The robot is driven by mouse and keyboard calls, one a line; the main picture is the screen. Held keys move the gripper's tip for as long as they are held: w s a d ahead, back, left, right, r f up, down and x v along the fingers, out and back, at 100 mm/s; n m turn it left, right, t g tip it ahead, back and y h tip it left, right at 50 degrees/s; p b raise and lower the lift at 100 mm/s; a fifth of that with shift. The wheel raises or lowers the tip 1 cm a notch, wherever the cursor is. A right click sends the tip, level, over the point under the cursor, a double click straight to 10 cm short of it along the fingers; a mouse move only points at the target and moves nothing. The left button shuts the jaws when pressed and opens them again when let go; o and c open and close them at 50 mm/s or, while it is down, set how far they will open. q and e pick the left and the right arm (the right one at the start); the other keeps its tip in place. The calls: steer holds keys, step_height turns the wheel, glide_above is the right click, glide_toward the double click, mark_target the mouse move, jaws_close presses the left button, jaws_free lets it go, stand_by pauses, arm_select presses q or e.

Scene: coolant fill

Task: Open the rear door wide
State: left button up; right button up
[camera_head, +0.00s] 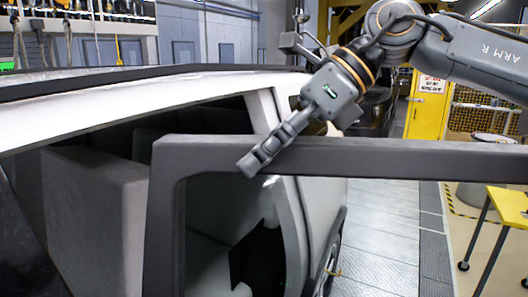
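The rear door's dark grey window frame (390,157) stands swung out from the white car body (150,95), crossing the foreground to the right edge. Its upright post (160,230) runs down at the left. Through the opening I see the dark interior and a grey seat (97,215). My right gripper (257,160) reaches down from the upper right, its fingers across the frame's top edge near the corner. The fingers show edge-on, so their gap and any contact with the frame are unclear. The lower door and its handle are out of view. My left gripper is not in view.
A yellow stool or small table (510,205) stands at the right. A yellow cabinet (428,105) and mesh fence (478,112) are behind it. Grey floor plates (385,235) beside the car look clear. Blue-grey wall panels (185,52) stand beyond the car.

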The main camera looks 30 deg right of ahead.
steer(key=shift+w+f, duration=0.1)
steer(key=v, duration=1.2)
stand_by(0.4)
